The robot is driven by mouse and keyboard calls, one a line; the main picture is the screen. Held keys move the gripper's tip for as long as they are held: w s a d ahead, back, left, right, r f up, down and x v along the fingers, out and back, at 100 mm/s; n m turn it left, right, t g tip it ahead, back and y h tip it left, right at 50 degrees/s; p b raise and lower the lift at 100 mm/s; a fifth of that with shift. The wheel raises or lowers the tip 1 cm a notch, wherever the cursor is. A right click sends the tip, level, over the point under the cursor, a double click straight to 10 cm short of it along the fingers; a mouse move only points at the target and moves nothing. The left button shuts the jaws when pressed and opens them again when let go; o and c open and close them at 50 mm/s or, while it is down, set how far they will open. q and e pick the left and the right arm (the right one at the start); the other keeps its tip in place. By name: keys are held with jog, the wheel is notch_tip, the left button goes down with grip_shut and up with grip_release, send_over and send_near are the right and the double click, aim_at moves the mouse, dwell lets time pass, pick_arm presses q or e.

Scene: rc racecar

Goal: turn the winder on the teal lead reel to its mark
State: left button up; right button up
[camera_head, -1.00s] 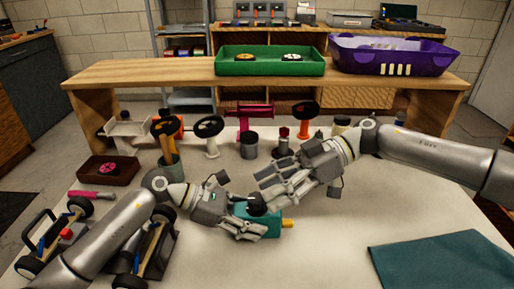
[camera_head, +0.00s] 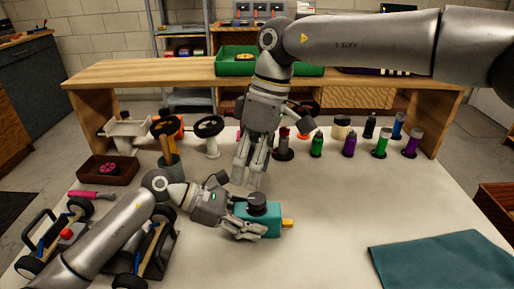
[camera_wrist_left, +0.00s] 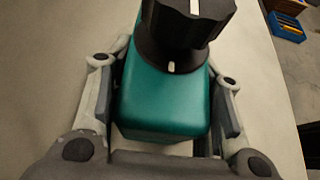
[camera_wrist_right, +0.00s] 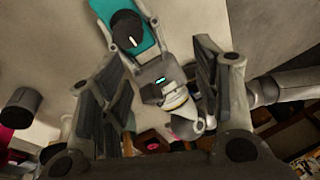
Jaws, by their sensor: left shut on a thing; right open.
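The teal lead reel (camera_head: 268,223) lies on the table with a yellow tip at its right end. Its black winder (camera_head: 257,199) is a round knob on top. In the left wrist view, the winder (camera_wrist_left: 188,28) has a white line on its top, and a short white mark (camera_wrist_left: 171,67) shows at its base. My left gripper (camera_head: 246,224) is shut on the reel's teal body, one finger on each side. My right gripper (camera_head: 246,182) is open and empty, pointing down above and behind the reel, apart from the winder. The right wrist view also shows the winder (camera_wrist_right: 126,30).
A wheeled chassis (camera_head: 150,240) stands at the left, near a pink-handled tool (camera_head: 88,194) and a brown tray (camera_head: 108,170). Several bottles and stands line the back of the table. A teal cloth (camera_head: 438,262) lies at front right. The table right of the reel is clear.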

jog(key=r, duration=0.1)
jog(key=r+m+t+h, duration=0.1)
jog(key=w+d+r+m+h, duration=0.1)
jog(key=shift+t, duration=0.3)
pick_arm(q)
jog(key=o, duration=1)
jog(key=shift+o, duration=0.2)
pick_arm(e)
jog(key=shift+w, duration=0.1)
pick_arm(q)
jog(key=v, duration=1.2)
